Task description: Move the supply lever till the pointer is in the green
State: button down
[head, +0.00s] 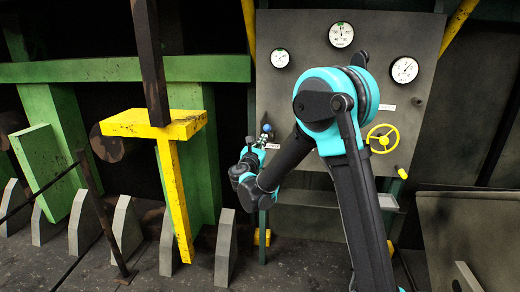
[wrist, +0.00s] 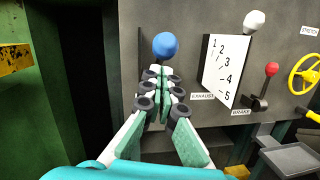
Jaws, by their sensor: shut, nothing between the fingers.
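A lever with a blue ball knob (wrist: 165,46) stands out from the grey panel in the wrist view. The knob also shows in the head view (head: 267,128). My gripper (wrist: 161,76) is shut and empty, its fingertips just below the blue knob and overlapping its stem in the picture; I cannot tell whether they touch. Three round gauges sit on the panel: left (head: 280,58), top (head: 341,34) and right (head: 404,69). No readable label says supply.
Right of the blue knob are a plate numbered 1 to 5 (wrist: 222,72), a white knob (wrist: 254,20), a red-knobbed brake lever (wrist: 271,69) and a yellow handwheel (wrist: 305,75). A yellow T-shaped post (head: 170,190) and green frame (head: 110,70) stand left.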

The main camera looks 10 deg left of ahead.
jog(key=shift+w+d+r, duration=0.1)
jog(key=shift+w+r, duration=0.1)
jog(key=shift+r, duration=0.2)
